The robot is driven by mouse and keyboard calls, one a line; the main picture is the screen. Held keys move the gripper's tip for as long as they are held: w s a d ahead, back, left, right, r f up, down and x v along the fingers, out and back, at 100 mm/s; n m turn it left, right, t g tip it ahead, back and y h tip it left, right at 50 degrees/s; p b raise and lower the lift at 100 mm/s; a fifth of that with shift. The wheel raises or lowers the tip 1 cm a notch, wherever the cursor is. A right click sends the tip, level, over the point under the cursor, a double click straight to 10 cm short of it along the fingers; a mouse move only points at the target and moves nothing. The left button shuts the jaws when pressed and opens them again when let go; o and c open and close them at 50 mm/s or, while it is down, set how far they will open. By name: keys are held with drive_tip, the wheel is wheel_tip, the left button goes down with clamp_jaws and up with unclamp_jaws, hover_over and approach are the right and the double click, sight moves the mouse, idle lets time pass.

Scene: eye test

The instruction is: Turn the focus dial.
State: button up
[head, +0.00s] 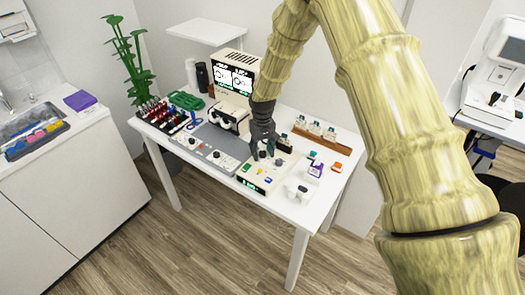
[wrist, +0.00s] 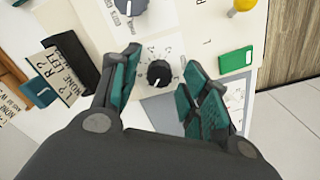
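A cream control box (head: 252,181) stands on the white table, with dials and coloured buttons on top. In the wrist view a black round dial (wrist: 158,73) with a ring of small marks sits on the cream panel (wrist: 185,18). A second, larger grey dial (wrist: 131,6) is cut off at the top edge. I cannot read which one is labelled focus. My gripper (wrist: 160,70) is open, its teal-padded fingers on either side of the black dial, with visible gaps. In the head view my gripper (head: 264,148) is low over the box and hides part of its top.
A green button (wrist: 236,61) and a yellow knob (wrist: 243,4) share the panel. A black holder with a printed card (wrist: 60,76) stands beside it. A grey panel with knobs (head: 215,152), a wooden rack (head: 335,145) and a white device (head: 298,192) surround the box.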

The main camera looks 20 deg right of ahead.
sight(262, 153)
wheel_tip(262, 153, up, 12)
idle(0.8)
idle(0.3)
